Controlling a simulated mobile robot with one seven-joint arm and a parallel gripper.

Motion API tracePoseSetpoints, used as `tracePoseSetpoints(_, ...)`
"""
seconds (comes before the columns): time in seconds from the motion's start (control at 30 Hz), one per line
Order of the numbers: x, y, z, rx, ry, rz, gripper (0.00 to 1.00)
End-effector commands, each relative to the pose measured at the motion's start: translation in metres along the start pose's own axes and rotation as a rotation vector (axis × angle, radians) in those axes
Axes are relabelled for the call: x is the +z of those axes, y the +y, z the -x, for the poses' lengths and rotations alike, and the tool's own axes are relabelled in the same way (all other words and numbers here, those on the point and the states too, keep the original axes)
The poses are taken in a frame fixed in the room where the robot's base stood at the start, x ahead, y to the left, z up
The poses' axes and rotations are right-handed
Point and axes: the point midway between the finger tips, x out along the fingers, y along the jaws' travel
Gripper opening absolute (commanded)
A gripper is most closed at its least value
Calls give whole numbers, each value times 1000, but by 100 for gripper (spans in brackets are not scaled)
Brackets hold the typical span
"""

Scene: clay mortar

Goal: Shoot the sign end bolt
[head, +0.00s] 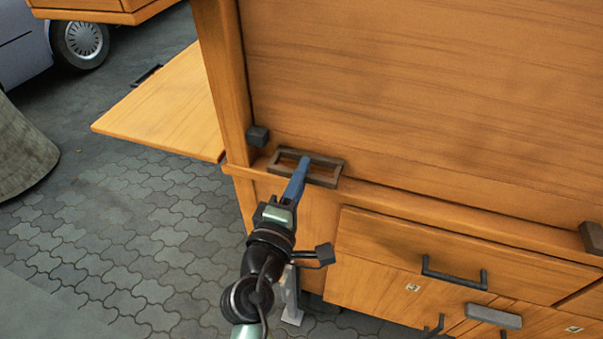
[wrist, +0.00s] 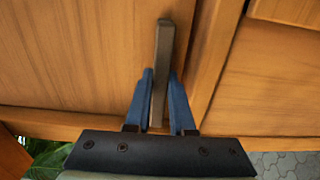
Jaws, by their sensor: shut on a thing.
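A dark rectangular frame handle (head: 328,161) sits at the lower edge of a large wooden panel (head: 420,90) in the head view. My gripper (head: 303,166) reaches up to it, and its blue fingers are shut on one bar of this handle. In the wrist view the dark bar (wrist: 163,50) stands between the two blue fingers of my gripper (wrist: 160,90). A small dark block (head: 258,136) is on the post just left of the handle. Another dark block (head: 592,237) is at the right edge. No sign shows, so I cannot tell which block is the sign end bolt.
Below the ledge are drawers with a dark bar handle (head: 455,273) and a grey handle (head: 493,316). A wooden flap (head: 165,105) juts out at the left. A car (head: 25,40) stands behind on the paving (head: 110,220), which is open at the lower left.

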Motion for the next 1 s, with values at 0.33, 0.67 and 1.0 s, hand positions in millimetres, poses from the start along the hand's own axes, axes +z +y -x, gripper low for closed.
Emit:
tracePoseSetpoints(0.33, -4, -2, 0, -1, 2, 0, 0)
tracePoseSetpoints(0.67, -52, -1, 0, 2, 4, 0, 0)
tracePoseSetpoints(1.0, -56, 0, 1, 0, 9, -1, 25)
